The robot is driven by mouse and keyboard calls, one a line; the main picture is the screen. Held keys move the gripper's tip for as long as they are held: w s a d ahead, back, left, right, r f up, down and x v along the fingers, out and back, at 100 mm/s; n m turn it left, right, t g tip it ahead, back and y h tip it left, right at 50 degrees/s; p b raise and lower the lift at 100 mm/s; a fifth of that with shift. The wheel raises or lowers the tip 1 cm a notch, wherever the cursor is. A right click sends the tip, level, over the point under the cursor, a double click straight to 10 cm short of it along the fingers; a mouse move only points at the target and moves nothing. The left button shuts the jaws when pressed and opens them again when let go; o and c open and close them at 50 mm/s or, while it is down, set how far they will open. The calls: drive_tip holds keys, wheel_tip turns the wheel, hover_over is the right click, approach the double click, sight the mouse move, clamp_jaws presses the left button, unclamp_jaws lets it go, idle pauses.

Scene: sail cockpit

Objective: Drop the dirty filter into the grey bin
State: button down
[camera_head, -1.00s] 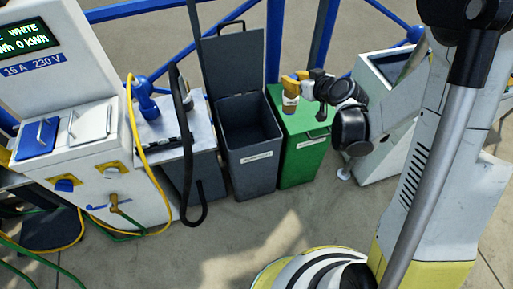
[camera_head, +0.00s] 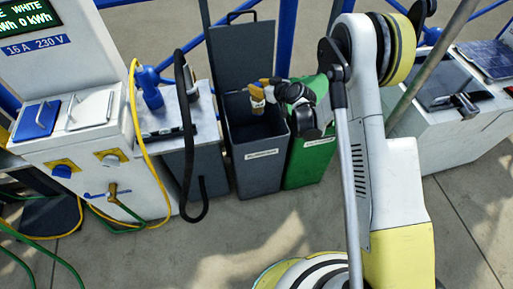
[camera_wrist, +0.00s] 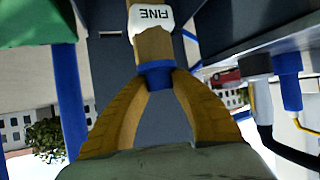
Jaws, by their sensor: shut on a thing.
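The dirty filter (camera_wrist: 152,46) is a brownish cylinder with a white band reading "FINE" and a blue end. My gripper (camera_wrist: 155,75) is shut on its blue end with yellow fingers. In the head view, my gripper (camera_head: 262,87) is above the mouth of the grey bin (camera_head: 261,172), toward its right side. The small filter (camera_head: 257,103) hangs below the fingers, over the dark opening. The bin's lid (camera_head: 242,55) stands open at the back. I cannot tell whether the filter's lower end is below the rim.
A green bin (camera_head: 309,162) stands against the right side of the grey bin, under my arm. At the left is a metal bench (camera_head: 170,115) with a hanging black hose (camera_head: 187,150). A white power pedestal (camera_head: 90,145) stands further left. Blue rails run behind.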

wheel_tip(320, 180, down, 2)
drive_tip(key=shift+f+b, duration=0.1)
drive_tip(key=shift+b, duration=0.25)
drive_tip(key=c, duration=1.1)
unclamp_jaws()
drive_tip(key=v, duration=1.2)
